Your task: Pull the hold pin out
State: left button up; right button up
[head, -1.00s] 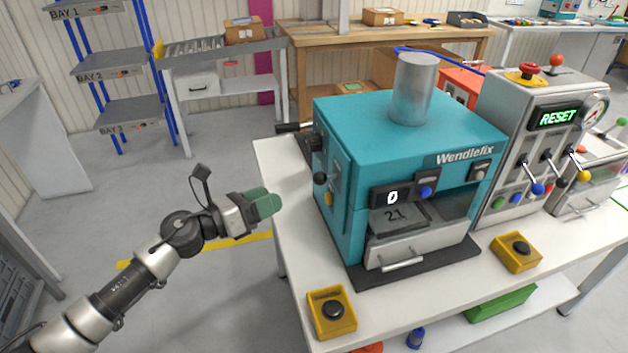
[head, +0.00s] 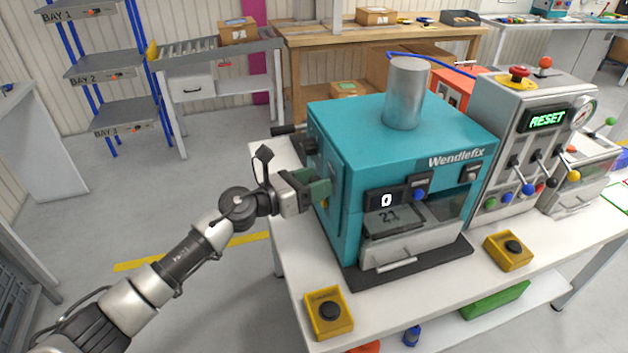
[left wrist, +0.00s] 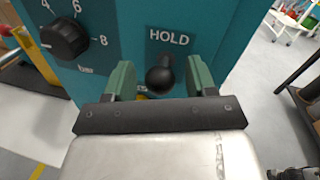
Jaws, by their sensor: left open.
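The hold pin is a black round knob (left wrist: 160,78) under the word HOLD on the teal side panel of the Wendlefix machine (head: 400,140). In the left wrist view my left gripper (left wrist: 161,80) is open, with one green finger on each side of the knob. Whether the fingers touch it I cannot tell. In the head view my left gripper (head: 318,186) is at the machine's left side and hides the knob. My right gripper does not show.
A black dial (left wrist: 65,40) with numbers and the word bar sits left of the knob. Yellow button boxes (head: 328,312) stand on the white bench (head: 290,262). A control box reading RESET (head: 520,140) stands to the right. Open floor lies left of the bench.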

pick_arm(q)
grip_shut()
jog(key=shift+s+a+f, duration=0.1)
jog(key=shift+s+a, duration=0.05)
jog(key=shift+a, duration=0.4)
jog(key=shift+w+v, duration=0.2)
jog(key=shift+v, duration=0.85)
jog(key=shift+a, duration=0.15)
grip_release()
jog(key=shift+s+a, duration=0.1)
jog(key=shift+a, duration=0.05)
jog(key=shift+b, duration=0.3)
